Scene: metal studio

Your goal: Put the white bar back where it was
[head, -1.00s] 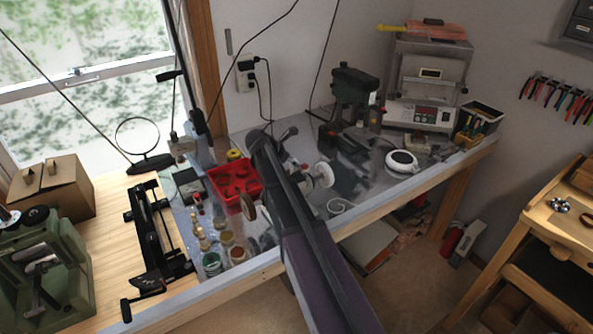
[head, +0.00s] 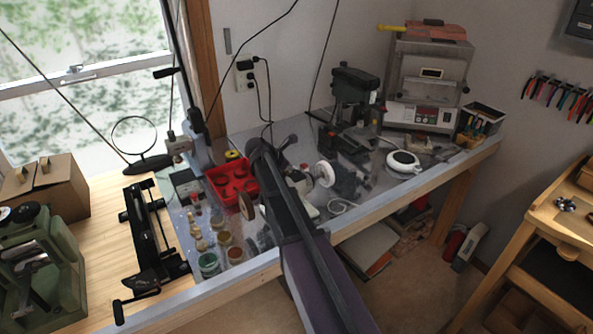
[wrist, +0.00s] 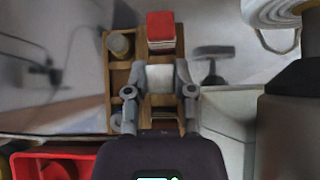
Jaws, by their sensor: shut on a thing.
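In the wrist view, my gripper (wrist: 160,82) is closed on a white bar (wrist: 159,76), with one finger on each side of it. The bar is above or within a small wooden compartment tray (wrist: 109,80); I cannot tell whether it touches the tray. Part of the bar is hidden by the fingers. In the head view, my own arm hides the gripper and the bar.
A red-topped block (wrist: 160,26) stands just beyond the bar. A red bin (wrist: 60,160) is at lower left, also seen in the head view (head: 232,182). Several jars, including one green (head: 208,264), stand near the bench front. A drill press (head: 352,95) is behind.

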